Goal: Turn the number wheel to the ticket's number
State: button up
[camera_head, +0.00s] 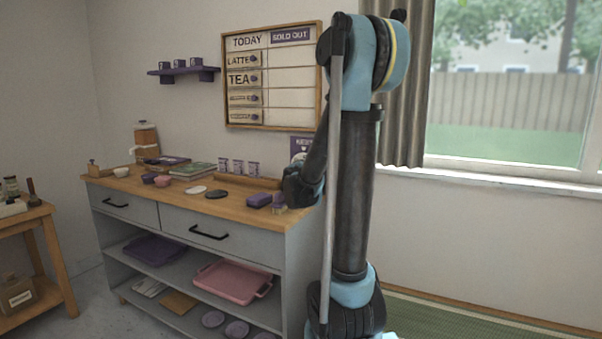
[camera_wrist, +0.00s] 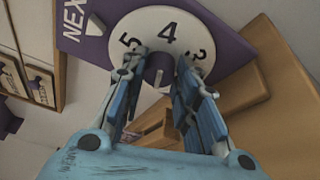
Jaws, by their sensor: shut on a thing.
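The number wheel (camera_wrist: 150,21) is a white disc with dark numbers on a purple board (camera_wrist: 218,43) that bears the letters "NEX". In the wrist view 5, 4 and 3 show, with 4 at the top of the picture between my fingertips. My gripper (camera_wrist: 166,65) is closed on the wheel's middle part, one finger on each side; the grip itself is partly hidden by the fingers. In the head view the purple board (camera_head: 299,146) shows beside my arm, which hides the wheel. I cannot make out a ticket with a readable number.
The wooden counter (camera_head: 135,184) holds several cups, books, a purple box (camera_head: 259,200) and small dishes. A menu board (camera_head: 272,75) hangs on the wall above. A pink tray (camera_head: 232,283) lies on the shelf below. The floor right of my arm is clear, under the window.

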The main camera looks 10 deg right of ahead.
jog(key=shift+s+f+m, duration=0.1)
jog(key=shift+s+m, duration=0.05)
jog(key=shift+m, duration=0.15)
jog(key=o, duration=1)
jog(key=shift+v, duration=5.85)
jog(key=shift+f, duration=0.1)
